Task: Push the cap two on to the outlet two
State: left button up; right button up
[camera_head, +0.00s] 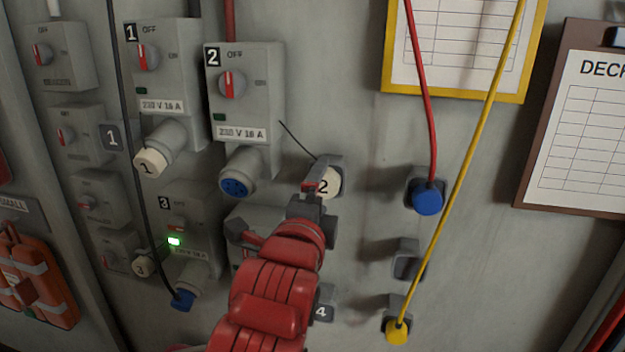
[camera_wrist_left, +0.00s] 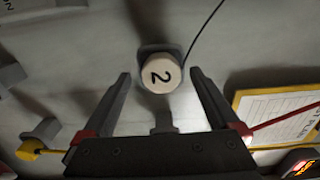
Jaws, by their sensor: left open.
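The cap two (camera_head: 327,184), cream with a black "2", sits in a grey wall holder, tied by a thin black cord to the box numbered 2. Outlet two (camera_head: 238,184), a blue socket face on a grey angled barrel, is uncovered below box 2 (camera_head: 262,105), left of the cap. My left gripper (camera_head: 316,190) is in front of the cap and hides part of it. In the left wrist view the open fingers (camera_wrist_left: 160,85) stand either side of the cap (camera_wrist_left: 159,75), with gaps visible. My right gripper is not in view.
Outlet 1 has its cream cap (camera_head: 151,162) on. A blue plug (camera_head: 182,299) is in outlet 3, and cap 3 (camera_head: 143,263) hangs left of it. A blue plug (camera_head: 428,198) on a red cable and a yellow plug (camera_head: 397,331) are held at right. A yellow cable (camera_head: 462,170) runs diagonally.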

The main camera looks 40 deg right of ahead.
pick_arm(q)
jog(key=shift+w+d+r, duration=0.1)
jog(key=shift+w+d, duration=0.35)
jog(key=shift+b, duration=0.35)
dwell(0.9)
grip_shut()
dwell(0.5)
jog(key=shift+b+v, duration=0.6)
jog(key=shift+v, duration=2.4)
